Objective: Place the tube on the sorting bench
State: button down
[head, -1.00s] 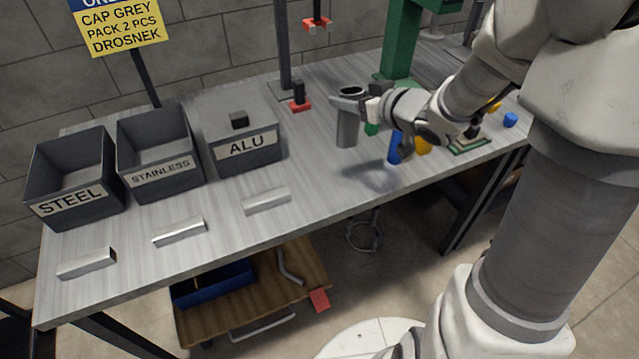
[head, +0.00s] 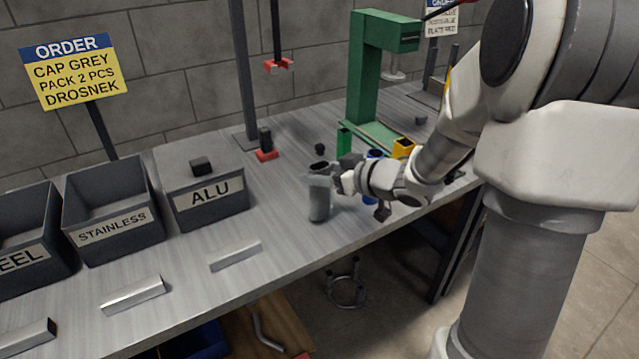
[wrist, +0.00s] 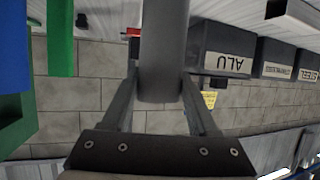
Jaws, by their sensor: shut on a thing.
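A grey, open-topped tube (head: 319,206) stands upright in my gripper (head: 328,181), near the front edge of the grey metal bench (head: 270,285). My gripper holds it from the right side, around its upper part. The tube's lower end is at or just above the bench top; I cannot tell if it touches. In the wrist view the tube (wrist: 163,45) runs between the two fingers of my gripper (wrist: 160,85); the picture is upside down.
Bins marked ALU (head: 207,195) and STAINLESS (head: 112,212) and metal bars (head: 235,256) lie to the left. A green press (head: 365,75) stands behind. Green (head: 344,139), blue and yellow (head: 403,148) pieces are close to my gripper. Bench between ALU bin and tube is clear.

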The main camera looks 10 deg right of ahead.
jog(key=shift+f, duration=0.3)
jog(key=shift+f, duration=0.1)
jog(key=shift+c, duration=0.8)
grip_release()
jog(key=shift+r, duration=0.25)
jog(key=p+v, duration=0.4)
jog(key=v, duration=0.8)
